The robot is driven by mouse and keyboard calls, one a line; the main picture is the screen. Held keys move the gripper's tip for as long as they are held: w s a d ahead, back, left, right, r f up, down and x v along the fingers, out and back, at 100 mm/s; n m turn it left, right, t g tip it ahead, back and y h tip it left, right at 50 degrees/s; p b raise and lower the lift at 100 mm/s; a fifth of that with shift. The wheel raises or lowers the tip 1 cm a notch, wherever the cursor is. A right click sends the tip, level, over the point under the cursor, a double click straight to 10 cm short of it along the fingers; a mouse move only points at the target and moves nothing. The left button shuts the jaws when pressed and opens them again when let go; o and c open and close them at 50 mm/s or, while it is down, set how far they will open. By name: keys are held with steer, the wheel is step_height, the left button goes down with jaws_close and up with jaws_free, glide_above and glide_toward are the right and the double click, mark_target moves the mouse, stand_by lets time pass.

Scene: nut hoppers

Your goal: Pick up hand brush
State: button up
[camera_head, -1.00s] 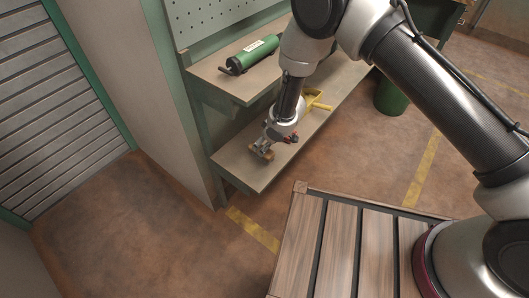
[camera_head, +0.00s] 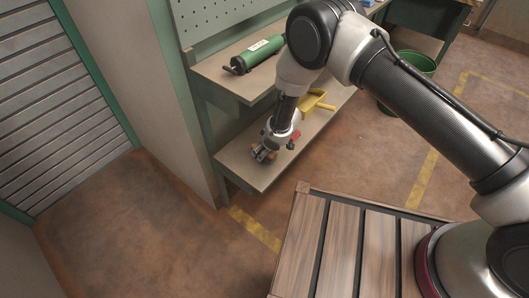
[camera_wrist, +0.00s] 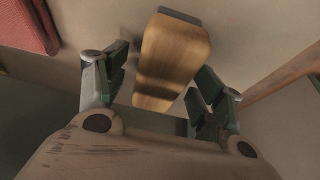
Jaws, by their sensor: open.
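The hand brush shows in the wrist view as a wooden block (camera_wrist: 178,48) with a dark strip at its far end. It lies on the lower shelf, and its bristles are hidden or cannot be made out. My gripper (camera_wrist: 162,65) is open, with one dark green finger on each side of the wood. I cannot tell whether either finger touches it. In the head view my gripper (camera_head: 263,153) is low over the near end of the lower shelf and covers most of the brush; only small brown bits show.
A red object (camera_wrist: 28,25) lies beside the brush. A yellow dustpan (camera_head: 312,104) is farther along the lower shelf (camera_head: 240,168). A green bin (camera_head: 414,66) stands on the floor behind.

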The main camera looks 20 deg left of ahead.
steer(key=shift+f, duration=0.15)
steer(key=c, duration=1.3)
steer(key=shift+r, duration=0.4)
step_height(320, 180, up, 7)
steer(key=shift+d, duration=0.15)
steer(key=s+d, duration=0.3)
steer(key=d, duration=0.6)
steer(key=s+d, duration=0.4)
steer(key=d, duration=0.5)
steer(key=shift+s, duration=0.3)
steer(key=shift+d+f, duration=0.1)
